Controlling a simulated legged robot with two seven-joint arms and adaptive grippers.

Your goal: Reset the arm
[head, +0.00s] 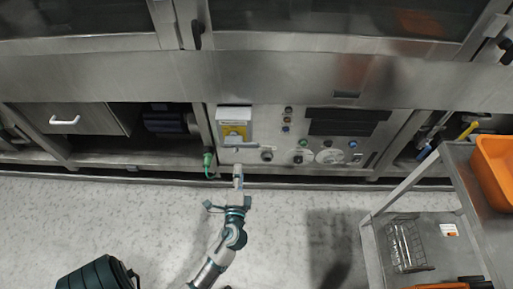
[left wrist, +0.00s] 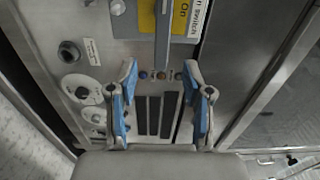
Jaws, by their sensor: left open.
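My left arm reaches up from the bottom of the head view, and its left gripper (head: 238,172) is in front of the lower edge of the steel control panel (head: 270,128). In the left wrist view the left gripper (left wrist: 163,78) is open, its two blue-padded fingers apart with nothing between them. The panel's knobs, buttons and dark slots show behind and between the fingers. A yellow switch plate (head: 235,134) with a grey cover sits on the panel above the gripper; the yellow plate also shows at the top of the wrist view (left wrist: 175,22). My right gripper is not seen.
A steel cart (head: 385,215) with an orange bin (head: 497,165) and a wire basket (head: 406,245) stands at the right. A green connector (head: 208,160) is left of the panel. A dark object (head: 95,275) is at the bottom left. Open floor surrounds my arm.

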